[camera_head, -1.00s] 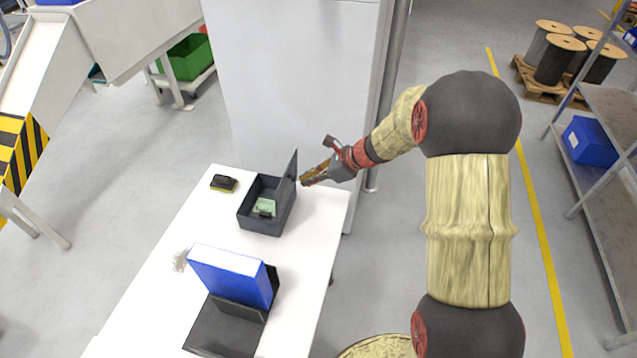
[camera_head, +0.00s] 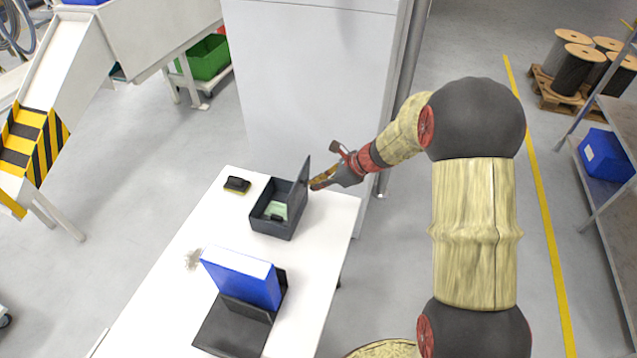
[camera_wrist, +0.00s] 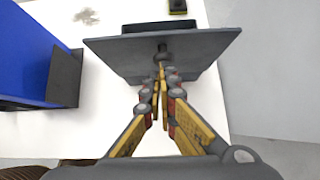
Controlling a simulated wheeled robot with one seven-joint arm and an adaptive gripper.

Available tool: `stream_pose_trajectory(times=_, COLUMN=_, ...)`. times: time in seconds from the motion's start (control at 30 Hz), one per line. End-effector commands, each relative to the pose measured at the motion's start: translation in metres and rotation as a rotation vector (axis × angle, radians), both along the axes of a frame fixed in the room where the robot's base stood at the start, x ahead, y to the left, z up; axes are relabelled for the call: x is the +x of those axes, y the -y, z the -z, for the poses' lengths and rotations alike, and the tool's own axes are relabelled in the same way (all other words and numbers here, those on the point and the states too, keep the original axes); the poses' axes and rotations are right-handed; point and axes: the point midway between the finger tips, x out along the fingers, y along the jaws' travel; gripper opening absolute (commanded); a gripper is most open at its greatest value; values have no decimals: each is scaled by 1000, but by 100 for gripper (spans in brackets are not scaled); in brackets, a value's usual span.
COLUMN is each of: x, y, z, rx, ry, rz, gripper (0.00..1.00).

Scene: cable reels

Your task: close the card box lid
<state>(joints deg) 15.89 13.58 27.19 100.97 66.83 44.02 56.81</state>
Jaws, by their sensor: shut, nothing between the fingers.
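The dark grey card box (camera_head: 275,222) stands on the white table with a green item (camera_head: 276,210) inside. Its lid (camera_head: 299,187) stands open, roughly upright, on the box's right side. My gripper (camera_head: 313,185) is shut and empty, at the outer side of the lid near its upper part. In the wrist view the lid (camera_wrist: 205,45) spans the top, with the box (camera_wrist: 150,27) behind it. My shut fingertips (camera_wrist: 161,70) are at the lid's face, very close or touching; I cannot tell which.
On the white table (camera_head: 180,290) a blue binder (camera_head: 240,277) stands in a black holder (camera_head: 225,330) nearer the front. A small black and yellow block (camera_head: 237,185) lies left of the box. A tall pale cabinet (camera_head: 310,80) stands behind the table.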

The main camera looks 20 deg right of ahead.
Motion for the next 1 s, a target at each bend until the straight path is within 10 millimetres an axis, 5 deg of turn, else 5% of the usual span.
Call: stream_pose_trajectory(times=1.0, x=20, y=-33, z=-21, rx=-221, ry=-149, rz=-3, gripper=0)
